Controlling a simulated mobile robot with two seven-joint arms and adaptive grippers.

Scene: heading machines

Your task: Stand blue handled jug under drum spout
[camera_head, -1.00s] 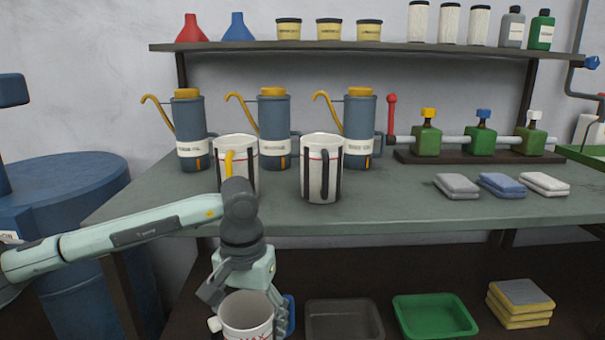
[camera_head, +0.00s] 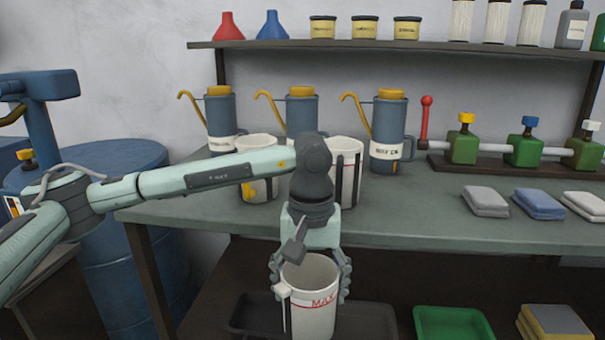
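My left gripper (camera_head: 310,268) has its fingers around a white jug with a red MAX mark (camera_head: 312,305), held upright in front of the bench edge. No blue handle shows on this jug now; a white spout or strip shows on its left side. Two more white jugs stand on the bench: one with a yellow handle (camera_head: 259,190) and one with dark stripes (camera_head: 348,172), both partly covered by my arm. A blue drum (camera_head: 105,265) stands at the left, with a blue pump-like post (camera_head: 45,88) above it. A spout cannot be clearly made out. My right gripper is not in view.
Blue oil cans (camera_head: 388,130) stand behind the jugs. Green valve blocks (camera_head: 463,148) and folded cloths (camera_head: 486,200) are at the right of the bench (camera_head: 420,225). Below are a dark tray (camera_head: 255,315), a green tray (camera_head: 452,322) and yellow-grey pads (camera_head: 552,322).

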